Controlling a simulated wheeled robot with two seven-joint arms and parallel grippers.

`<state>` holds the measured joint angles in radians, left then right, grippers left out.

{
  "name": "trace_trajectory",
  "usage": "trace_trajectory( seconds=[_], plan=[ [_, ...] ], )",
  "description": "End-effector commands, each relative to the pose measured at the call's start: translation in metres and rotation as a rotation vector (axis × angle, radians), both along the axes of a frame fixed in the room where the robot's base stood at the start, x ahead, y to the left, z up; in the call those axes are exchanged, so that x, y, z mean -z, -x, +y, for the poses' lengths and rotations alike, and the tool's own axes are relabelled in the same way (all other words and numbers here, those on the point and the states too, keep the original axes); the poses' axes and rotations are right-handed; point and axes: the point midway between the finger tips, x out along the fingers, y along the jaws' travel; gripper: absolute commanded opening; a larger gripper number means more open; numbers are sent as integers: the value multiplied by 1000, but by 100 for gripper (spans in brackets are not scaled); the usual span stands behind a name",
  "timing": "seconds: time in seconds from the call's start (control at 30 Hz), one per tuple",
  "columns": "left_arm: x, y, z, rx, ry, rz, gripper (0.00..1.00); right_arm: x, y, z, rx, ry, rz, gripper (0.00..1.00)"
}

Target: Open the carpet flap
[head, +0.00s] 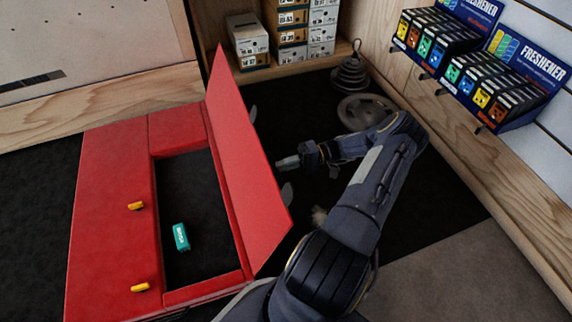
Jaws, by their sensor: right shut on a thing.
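The red carpet flap (240,160) is hinged along the right side of the opening in a red box-like body (110,220). It stands raised, tilted up and to the right, so the opening shows. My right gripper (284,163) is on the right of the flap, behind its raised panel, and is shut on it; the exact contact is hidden. Small grey tabs (287,190) show past the flap's edge. My left gripper is out of view.
A small teal block (181,237) lies inside the dark opening. Two yellow pieces (136,206) sit on the red top. Stacked weights (350,72) and a disc (367,112) stand at the back. Shoe boxes (292,30) and a freshener display (485,62) line the walls. Dark floor right of my arm is clear.

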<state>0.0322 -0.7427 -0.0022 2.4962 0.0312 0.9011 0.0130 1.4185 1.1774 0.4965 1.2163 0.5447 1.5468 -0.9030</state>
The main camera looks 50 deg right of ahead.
Motion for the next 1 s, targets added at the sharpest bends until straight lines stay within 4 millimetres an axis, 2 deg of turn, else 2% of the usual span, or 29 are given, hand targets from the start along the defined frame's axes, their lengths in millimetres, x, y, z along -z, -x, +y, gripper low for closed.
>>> trace_trajectory(
  seconds=[0.03,0.07,0.23,0.63,1.0],
  plan=[
    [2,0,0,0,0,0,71,11,4,7,-17,3,19,0],
    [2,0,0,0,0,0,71,11,4,7,-17,3,19,12],
    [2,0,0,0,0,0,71,11,3,6,-16,5,18,33],
    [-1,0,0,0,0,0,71,6,4,0,-12,5,11,33],
    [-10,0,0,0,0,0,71,2,34,-51,-11,7,12,33]
  ],
)
